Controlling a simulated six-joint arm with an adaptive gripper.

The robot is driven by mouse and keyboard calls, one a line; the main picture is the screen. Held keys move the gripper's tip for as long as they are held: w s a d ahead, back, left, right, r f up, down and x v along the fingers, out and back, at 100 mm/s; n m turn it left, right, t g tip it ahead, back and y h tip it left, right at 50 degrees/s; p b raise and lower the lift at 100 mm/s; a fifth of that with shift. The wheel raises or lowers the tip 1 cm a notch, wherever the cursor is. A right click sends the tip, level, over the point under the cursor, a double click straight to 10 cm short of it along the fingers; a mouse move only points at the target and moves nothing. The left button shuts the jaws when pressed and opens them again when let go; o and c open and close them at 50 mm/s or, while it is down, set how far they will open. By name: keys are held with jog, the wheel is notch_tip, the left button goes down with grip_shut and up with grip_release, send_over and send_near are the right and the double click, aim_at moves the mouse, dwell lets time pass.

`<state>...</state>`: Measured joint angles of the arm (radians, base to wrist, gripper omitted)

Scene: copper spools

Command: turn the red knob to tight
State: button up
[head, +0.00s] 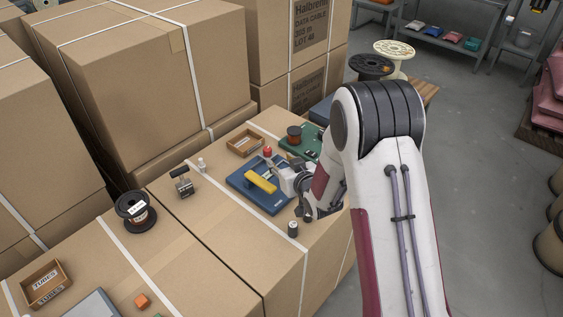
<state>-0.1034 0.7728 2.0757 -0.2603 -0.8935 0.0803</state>
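A small red knob (267,152) stands up near the back edge of a blue base (245,187) on the cardboard surface. My arm comes in from the right, and my gripper (279,165) is at the right side of the base, close to the knob. Its fingertips are too small and partly hidden, so I cannot tell whether they are open, shut or touching the knob. Any marking for tight is too small to read.
A brown tray (245,143) and a green base with a copper spool (294,134) stand behind. A dark cylinder (292,229) stands in front. A black spool (136,211) and a metal clamp-like device (183,182) are to the left. Tall cartons (150,90) rise behind.

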jog(key=shift+a+f, duration=0.3)
jog(key=shift+a, duration=0.1)
jog(key=shift+g+h, duration=0.4)
jog(key=shift+h, duration=0.4)
jog(key=w+r, duration=0.1)
jog(key=w, duration=0.3)
jog(key=w+r, duration=0.1)
jog(key=w, duration=0.3)
jog(key=w+a+r, duration=0.1)
jog(key=w, duration=0.3)
jog(key=shift+w, duration=0.3)
jog(key=s+g, duration=0.1)
jog(key=g, duration=0.1)
jog(key=s+g, duration=0.1)
jog(key=g, duration=0.2)
jog(key=s+a+r+g+h, duration=0.1)
jog(key=s+g, duration=0.1)
jog(key=g, duration=0.1)
